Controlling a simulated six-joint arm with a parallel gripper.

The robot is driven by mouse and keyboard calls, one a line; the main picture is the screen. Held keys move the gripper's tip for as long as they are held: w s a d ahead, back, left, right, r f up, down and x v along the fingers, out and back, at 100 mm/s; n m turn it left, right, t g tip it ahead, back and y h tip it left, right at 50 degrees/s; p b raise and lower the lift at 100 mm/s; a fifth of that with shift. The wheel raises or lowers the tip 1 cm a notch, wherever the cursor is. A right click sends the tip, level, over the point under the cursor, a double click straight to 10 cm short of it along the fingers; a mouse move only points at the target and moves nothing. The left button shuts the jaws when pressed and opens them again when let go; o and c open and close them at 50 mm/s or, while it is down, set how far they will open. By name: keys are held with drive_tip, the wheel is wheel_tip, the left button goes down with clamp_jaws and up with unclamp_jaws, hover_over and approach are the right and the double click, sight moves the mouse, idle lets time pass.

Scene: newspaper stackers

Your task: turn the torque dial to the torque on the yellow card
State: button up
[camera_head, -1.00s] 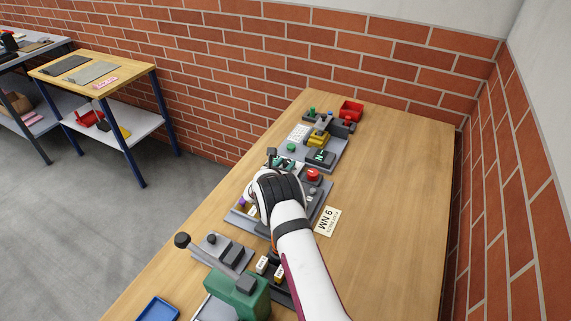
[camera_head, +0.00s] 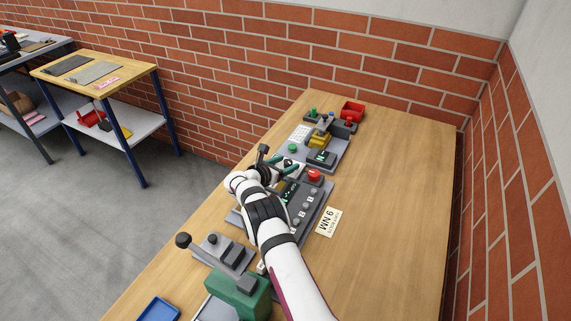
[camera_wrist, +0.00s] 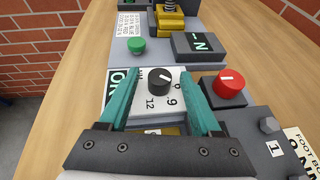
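The torque dial (camera_wrist: 159,81) is a round black knob with a white pointer line, on a white plate marked with numbers including 12, 9 and 6. The pointer's exact setting is too small to read surely. My gripper (camera_wrist: 160,77) has its two teal fingers apart, one on each side of the knob, with gaps visible. My gripper (camera_head: 283,165) hides the dial in the head view. The pale yellow card (camera_head: 327,222) lies upside down in the head view and appears to read 6 NM. Its corner also shows in the wrist view (camera_wrist: 303,150), partly cut off.
A red button (camera_head: 313,175) stands right of the dial; it also shows in the wrist view (camera_wrist: 229,84). Beyond are a dark display block (camera_head: 321,157), a green button (camera_head: 292,148) and a red bin (camera_head: 352,111). A green lever press (camera_head: 237,293) stands nearer. The table's right side is clear.

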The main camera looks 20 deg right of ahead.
drive_tip(key=v, duration=1.5)
drive_tip(key=shift+s+a+r, duration=0.2)
drive_tip(key=shift+s+a, duration=0.05)
drive_tip(key=s+d+n+t+y, duration=0.2)
drive_tip(key=d, duration=0.1)
drive_tip(key=s+d+n+t+y, duration=0.1)
drive_tip(key=n, duration=0.1)
drive_tip(key=shift+d+f, duration=0.1)
drive_tip(key=shift+d, duration=0.05)
drive_tip(key=x, duration=1.5)
drive_tip(key=shift+w+f, duration=0.1)
clamp_jaws()
